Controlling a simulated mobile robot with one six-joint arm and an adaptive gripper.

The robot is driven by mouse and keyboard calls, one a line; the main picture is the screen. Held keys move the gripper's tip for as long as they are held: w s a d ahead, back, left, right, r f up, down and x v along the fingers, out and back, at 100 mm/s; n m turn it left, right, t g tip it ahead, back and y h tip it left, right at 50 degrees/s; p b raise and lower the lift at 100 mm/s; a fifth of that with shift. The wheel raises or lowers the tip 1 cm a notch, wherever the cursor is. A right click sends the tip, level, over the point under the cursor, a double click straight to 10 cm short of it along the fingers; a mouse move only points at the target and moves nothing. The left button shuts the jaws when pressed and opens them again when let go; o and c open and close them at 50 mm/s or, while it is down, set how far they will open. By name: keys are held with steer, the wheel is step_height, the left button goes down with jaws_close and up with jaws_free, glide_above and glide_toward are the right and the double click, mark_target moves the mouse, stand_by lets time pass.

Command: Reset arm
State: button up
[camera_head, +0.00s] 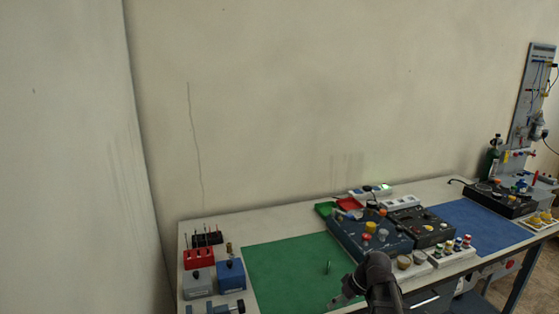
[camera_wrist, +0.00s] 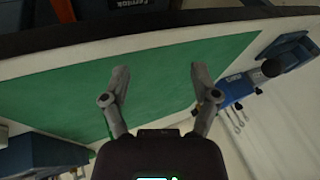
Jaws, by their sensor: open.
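My gripper (camera_wrist: 160,88) is open and empty in the wrist view, its two grey fingers spread apart over the green mat (camera_wrist: 60,98). In the head view my gripper (camera_head: 343,296) is small, at the lower right part of the green mat (camera_head: 285,272), with my dark arm beside it. A small green cylinder (camera_head: 328,267) stands on the mat just above my gripper in the head view. I cannot tell how high the gripper is above the mat.
A blue box (camera_head: 231,275), a red block (camera_head: 198,258) and a grey box (camera_head: 198,282) stand left of the mat. A dark blue control panel (camera_head: 368,236) stands to its right. A blue mat (camera_head: 475,225) lies farther right. The wall is behind the table.

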steer(key=s+m+g+h+p, duration=0.1)
steer(key=s+m+h, duration=0.4)
steer(key=s, duration=0.5)
steer(key=shift+a+m+p, duration=0.3)
steer(key=shift+a+p, duration=0.1)
steer(key=shift+p, duration=0.05)
stand_by(0.4)
